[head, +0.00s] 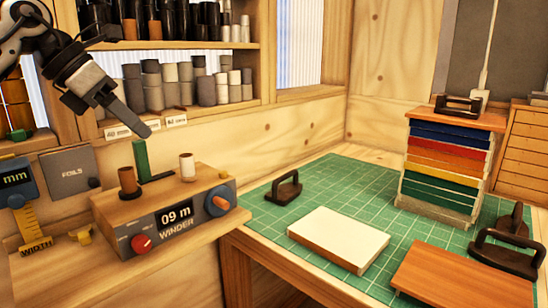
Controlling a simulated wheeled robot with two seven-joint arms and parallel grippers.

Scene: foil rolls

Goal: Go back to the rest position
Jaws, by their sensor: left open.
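My left gripper (112,116) hangs at the upper left, in front of the shelf and above the winder. Its jaws are open and nothing shows between them. The winder (178,216) is a wooden box with a display reading "09 m", a red knob and a blue-and-orange dial. A brown roll (129,183), a green upright piece (141,160) and a pale roll (187,167) stand on its top. My left fingertip is just above the green piece in the picture; I cannot tell the gap in depth. My right gripper is not in view.
A shelf (200,112) holds several grey, black and white rolls. A green cutting mat (335,185) carries a white-topped block (338,236), dark handled tools (284,188) and a stack of coloured trays (440,165). A brown board (462,277) lies front right. A width gauge (28,212) is at left.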

